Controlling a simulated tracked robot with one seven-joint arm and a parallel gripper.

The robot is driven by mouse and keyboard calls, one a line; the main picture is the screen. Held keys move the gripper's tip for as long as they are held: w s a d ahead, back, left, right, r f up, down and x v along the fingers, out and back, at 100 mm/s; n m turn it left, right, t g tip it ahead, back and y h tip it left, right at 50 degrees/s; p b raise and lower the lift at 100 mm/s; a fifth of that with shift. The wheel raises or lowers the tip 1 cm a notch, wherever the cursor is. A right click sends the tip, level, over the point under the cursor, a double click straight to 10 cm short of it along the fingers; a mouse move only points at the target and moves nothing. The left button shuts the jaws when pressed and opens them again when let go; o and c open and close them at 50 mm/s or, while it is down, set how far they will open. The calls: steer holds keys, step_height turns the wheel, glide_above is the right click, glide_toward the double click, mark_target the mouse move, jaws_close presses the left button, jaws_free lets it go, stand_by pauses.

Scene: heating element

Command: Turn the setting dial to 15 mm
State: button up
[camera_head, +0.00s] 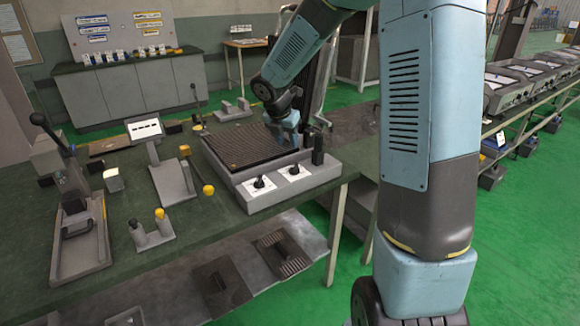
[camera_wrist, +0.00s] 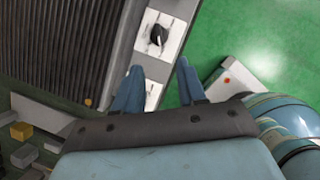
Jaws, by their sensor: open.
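The heating unit (camera_head: 228,160) sits on the green bench with a dark ribbed top plate. Its front strip carries two black dials on white plates, a left dial (camera_head: 262,183) and a right dial (camera_head: 294,170). The scale markings are too small to read, and I cannot tell which is the setting dial. My gripper (camera_head: 290,140) is open and empty above the unit's right part. In the wrist view, one dial (camera_wrist: 157,34) shows just beyond my gripper's fingertips (camera_wrist: 160,66), apart from them. The other white plate (camera_wrist: 152,96) is partly hidden by the left finger.
A dark upright post (camera_head: 318,150) stands at the unit's right end. A yellow-knobbed lever (camera_head: 208,189), a tilted panel stand (camera_head: 170,175) and a lever press (camera_head: 78,220) stand to the left. Green floor is open beyond the bench edge.

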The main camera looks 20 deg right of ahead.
mark_target(294, 166)
steer(key=x, duration=1.3)
steer(key=shift+w+f, duration=0.2)
steer(key=shift+f, duration=0.05)
steer(key=shift+d, duration=0.1)
jaws_close()
steer(key=shift+a, duration=0.55)
steer(key=shift+d, duration=0.45)
